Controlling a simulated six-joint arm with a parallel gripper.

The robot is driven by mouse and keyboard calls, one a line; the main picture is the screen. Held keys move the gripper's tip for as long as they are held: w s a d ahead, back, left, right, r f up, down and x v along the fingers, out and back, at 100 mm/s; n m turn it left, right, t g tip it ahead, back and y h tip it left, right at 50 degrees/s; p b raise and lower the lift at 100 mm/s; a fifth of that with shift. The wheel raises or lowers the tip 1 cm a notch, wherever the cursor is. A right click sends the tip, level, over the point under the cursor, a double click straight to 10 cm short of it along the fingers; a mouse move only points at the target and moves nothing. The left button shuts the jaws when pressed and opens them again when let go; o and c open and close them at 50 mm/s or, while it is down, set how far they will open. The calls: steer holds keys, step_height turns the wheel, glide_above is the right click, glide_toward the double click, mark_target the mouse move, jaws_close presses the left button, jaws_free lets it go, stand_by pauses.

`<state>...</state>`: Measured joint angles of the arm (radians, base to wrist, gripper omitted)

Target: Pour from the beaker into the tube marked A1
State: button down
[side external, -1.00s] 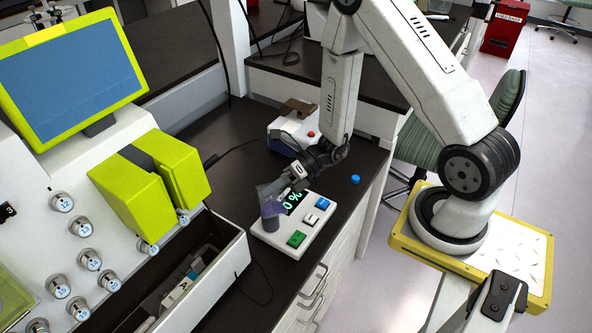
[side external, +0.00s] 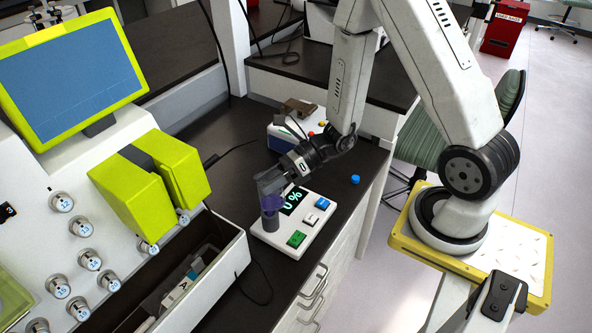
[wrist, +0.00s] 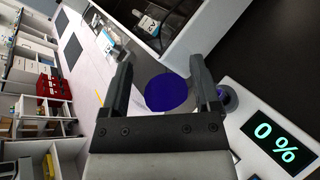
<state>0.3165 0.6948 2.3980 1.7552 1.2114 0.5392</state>
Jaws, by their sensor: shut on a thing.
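My gripper (side external: 281,172) is shut on a clear beaker (side external: 266,183), holding it above the left part of a white device. Purple liquid (side external: 272,203) shows low in the beaker; in the wrist view the liquid (wrist: 166,93) fills the space between my two fingers. A grey tube (side external: 270,223) stands on the device just below the beaker, and its round top (wrist: 228,98) shows beside the right finger in the wrist view. I cannot read an A1 mark on it. The beaker's exact tilt is hard to tell.
The white device (side external: 292,243) has a display reading 0 % (wrist: 277,144) and green, blue and white buttons. A blue cap (side external: 355,180) lies on the bench to the right. An open drawer (side external: 238,258) and the big processor with yellow-green doors (side external: 150,190) stand left.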

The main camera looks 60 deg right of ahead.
steer(key=shift+r+n, duration=0.2)
steer(key=shift+n, duration=0.1)
steer(key=shift+w+f+n+t+h, duration=0.15)
steer(key=shift+n+t+h, duration=0.3)
steer(key=shift+n, duration=0.3)
steer(key=shift+s+f+n+t+h, duration=0.15)
steer(key=shift+n+t+h, duration=0.2)
steer(key=shift+n+h, duration=0.3)
steer(key=shift+w, duration=0.1)
steer(key=shift+r, duration=0.1)
step_height(320, 180, up, 5)
steer(key=shift+f, duration=0.1)
steer(key=shift+d, duration=0.15)
stand_by(0.3)
